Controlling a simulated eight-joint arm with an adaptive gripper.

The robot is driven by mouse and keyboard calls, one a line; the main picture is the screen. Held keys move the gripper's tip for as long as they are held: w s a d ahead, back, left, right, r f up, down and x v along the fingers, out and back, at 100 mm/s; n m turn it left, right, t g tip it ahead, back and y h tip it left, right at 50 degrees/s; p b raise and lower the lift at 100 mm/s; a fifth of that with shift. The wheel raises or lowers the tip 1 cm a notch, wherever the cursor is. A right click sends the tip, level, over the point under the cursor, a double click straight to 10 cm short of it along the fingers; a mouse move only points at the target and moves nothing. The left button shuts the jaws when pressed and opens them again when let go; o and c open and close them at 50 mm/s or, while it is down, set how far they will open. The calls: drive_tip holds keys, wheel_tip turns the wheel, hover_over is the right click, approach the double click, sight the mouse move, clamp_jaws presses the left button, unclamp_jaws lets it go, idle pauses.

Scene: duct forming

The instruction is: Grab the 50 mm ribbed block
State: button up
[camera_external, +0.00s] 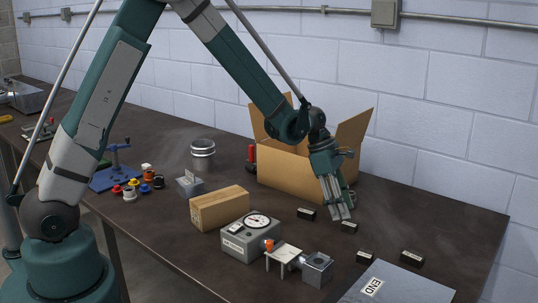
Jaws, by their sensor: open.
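Several small dark blocks with pale labels lie on the dark table at the right: one left of my gripper (307,214), one just by its fingertips (350,227), and two nearer the front, a left one (365,257) and a right one (411,259). Their labels and ribs are too small to make out, so I cannot tell which is the 50 mm ribbed block. My gripper (341,212) points down, open, with its fingertips close to the second block. I cannot tell whether they touch it. No block shows between the fingers.
An open cardboard carton (283,168) stands right behind my gripper. A closed box (219,207), a grey dial gauge unit (249,238) and a metal block (317,267) stand left and in front. A grey plate marked END (408,288) lies at the front right. The far right is clear.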

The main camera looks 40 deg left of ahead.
sight(350, 222)
drive_tip(key=shift+f, duration=0.1)
drive_tip(key=shift+x, duration=2.5)
drive_tip(key=shift+w, duration=0.2)
drive_tip(key=c, duration=1.2)
